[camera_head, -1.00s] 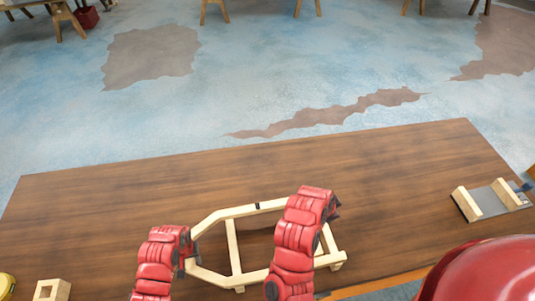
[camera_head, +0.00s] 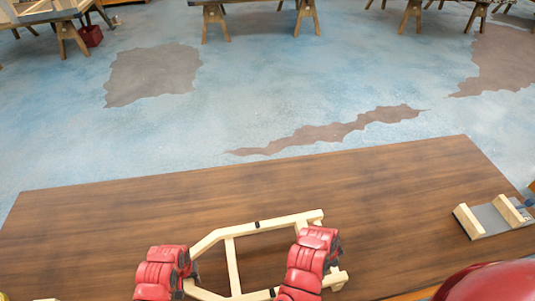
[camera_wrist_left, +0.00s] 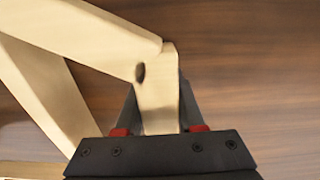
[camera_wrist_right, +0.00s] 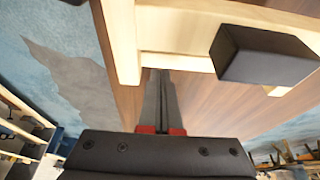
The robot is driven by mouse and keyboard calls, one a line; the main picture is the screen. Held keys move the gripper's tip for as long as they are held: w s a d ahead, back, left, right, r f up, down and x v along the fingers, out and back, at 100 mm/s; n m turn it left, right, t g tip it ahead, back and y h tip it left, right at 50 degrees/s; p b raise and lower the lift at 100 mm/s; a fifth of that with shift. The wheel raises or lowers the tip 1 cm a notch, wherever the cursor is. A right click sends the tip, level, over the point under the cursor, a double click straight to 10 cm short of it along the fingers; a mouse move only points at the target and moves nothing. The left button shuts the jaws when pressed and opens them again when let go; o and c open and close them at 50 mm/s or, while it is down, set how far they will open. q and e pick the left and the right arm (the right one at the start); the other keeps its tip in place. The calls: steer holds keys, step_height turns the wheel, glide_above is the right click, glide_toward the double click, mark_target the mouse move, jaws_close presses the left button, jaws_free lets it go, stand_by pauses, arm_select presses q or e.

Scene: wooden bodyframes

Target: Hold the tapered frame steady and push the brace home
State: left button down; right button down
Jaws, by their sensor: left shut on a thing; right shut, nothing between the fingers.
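The pale wooden tapered frame (camera_head: 231,262) lies on the table with its narrow end to the left. My left gripper (camera_head: 192,271) is at that narrow end. In the left wrist view, its fingers (camera_wrist_left: 158,112) are shut on a short wooden member of the frame. My right gripper (camera_head: 335,252) is at the wide right end. In the right wrist view, its fingers (camera_wrist_right: 160,80) are shut and empty, close to a wooden corner (camera_wrist_right: 124,45). My right arm hides much of the right end, so I cannot tell how the brace is seated.
A grey plate with two wooden blocks (camera_head: 466,221) sits at the table's right. A black block (camera_wrist_right: 265,54) shows beside the wood in the right wrist view. The back of the brown table (camera_head: 250,190) is clear. Trestles stand on the far floor.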

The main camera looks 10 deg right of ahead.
steer(key=shift+s+a, duration=0.1)
steer(key=shift+a, duration=1.35)
